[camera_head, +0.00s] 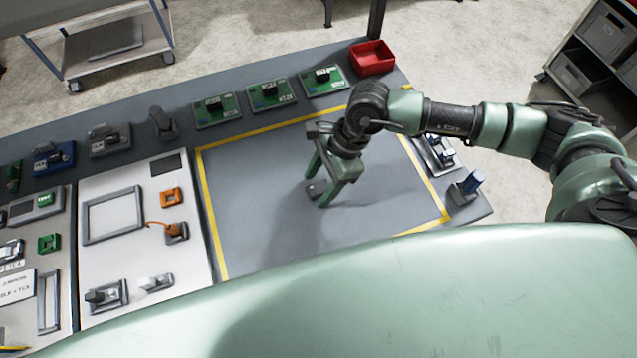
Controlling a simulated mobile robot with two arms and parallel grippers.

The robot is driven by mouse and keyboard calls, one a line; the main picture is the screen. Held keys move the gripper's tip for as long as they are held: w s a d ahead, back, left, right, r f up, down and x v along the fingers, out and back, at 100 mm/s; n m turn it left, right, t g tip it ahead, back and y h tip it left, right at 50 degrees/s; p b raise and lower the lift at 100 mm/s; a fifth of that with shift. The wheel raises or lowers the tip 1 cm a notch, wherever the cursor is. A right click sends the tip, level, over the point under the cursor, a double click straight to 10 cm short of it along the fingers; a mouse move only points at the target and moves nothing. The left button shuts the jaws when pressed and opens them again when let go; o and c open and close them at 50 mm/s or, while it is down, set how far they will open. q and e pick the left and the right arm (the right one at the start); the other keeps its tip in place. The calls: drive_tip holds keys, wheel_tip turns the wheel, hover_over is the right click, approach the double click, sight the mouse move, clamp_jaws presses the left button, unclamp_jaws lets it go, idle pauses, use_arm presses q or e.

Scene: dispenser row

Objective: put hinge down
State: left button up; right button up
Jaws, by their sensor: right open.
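A small dark grey piece, which looks like the hinge (314,188), lies on the grey mat area inside the yellow border (207,210). My right gripper (320,190) reaches down over it, with its green fingers apart. The hinge shows between the fingertips; it appears to rest on the surface, but I cannot tell whether a finger touches it. The fingers hide part of it. My left gripper is not in view.
Several green boards (216,110) and a red bin (372,58) line the back edge. A light panel (150,250) with fixtures stands left of the bordered area. The rest of the bordered area is clear.

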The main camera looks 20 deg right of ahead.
drive_tip(key=shift+f, duration=0.15)
clamp_jaws()
